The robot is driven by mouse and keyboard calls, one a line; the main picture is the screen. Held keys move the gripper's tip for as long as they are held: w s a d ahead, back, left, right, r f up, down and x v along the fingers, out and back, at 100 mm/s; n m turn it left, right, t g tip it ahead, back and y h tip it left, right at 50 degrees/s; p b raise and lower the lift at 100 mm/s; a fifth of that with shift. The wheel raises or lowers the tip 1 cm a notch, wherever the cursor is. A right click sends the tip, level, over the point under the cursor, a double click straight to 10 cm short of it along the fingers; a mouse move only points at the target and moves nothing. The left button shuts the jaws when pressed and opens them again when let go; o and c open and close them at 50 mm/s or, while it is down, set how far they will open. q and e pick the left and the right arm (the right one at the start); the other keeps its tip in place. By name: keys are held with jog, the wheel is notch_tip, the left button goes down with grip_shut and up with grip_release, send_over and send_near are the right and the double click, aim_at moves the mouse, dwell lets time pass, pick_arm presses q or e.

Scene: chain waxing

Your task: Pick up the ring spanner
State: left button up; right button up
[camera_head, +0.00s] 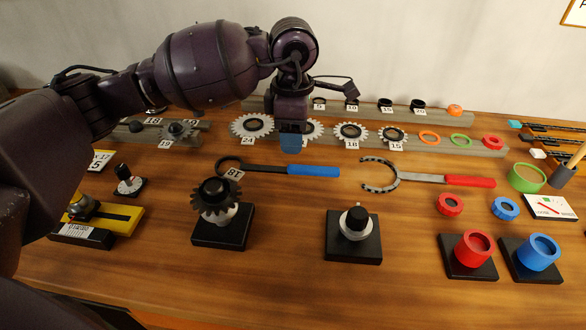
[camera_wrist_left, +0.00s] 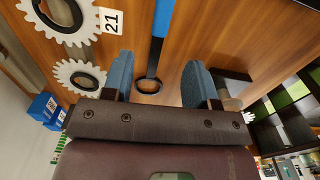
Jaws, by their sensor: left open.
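The ring spanner (camera_head: 265,168) lies on the wooden table, with a blue handle on the right and a dark shaft and ring on the left. My left gripper (camera_head: 291,142) points down just behind the blue handle in the head view, and its blue fingers show there. In the left wrist view the left gripper (camera_wrist_left: 158,85) is open, with its fingers apart and nothing held. The spanner's ring (camera_wrist_left: 148,86) shows between the fingers in the picture, and its blue handle (camera_wrist_left: 161,18) runs up to the top edge. My right gripper is not in view.
A red-handled tool with a hooked end (camera_head: 430,178) lies to the right. A dark sprocket on a stand (camera_head: 216,195) and a black-knobbed stand (camera_head: 355,225) are in front. A rack of toothed rings (camera_head: 350,132) stands behind. Red (camera_head: 474,248) and blue (camera_head: 538,252) cups stand front right.

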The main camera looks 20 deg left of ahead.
aim_at(292, 166)
pick_arm(q)
notch_tip(292, 166, down, 8)
jog(key=shift+a+r+b, duration=0.15)
jog(key=shift+b, duration=0.3)
grip_shut()
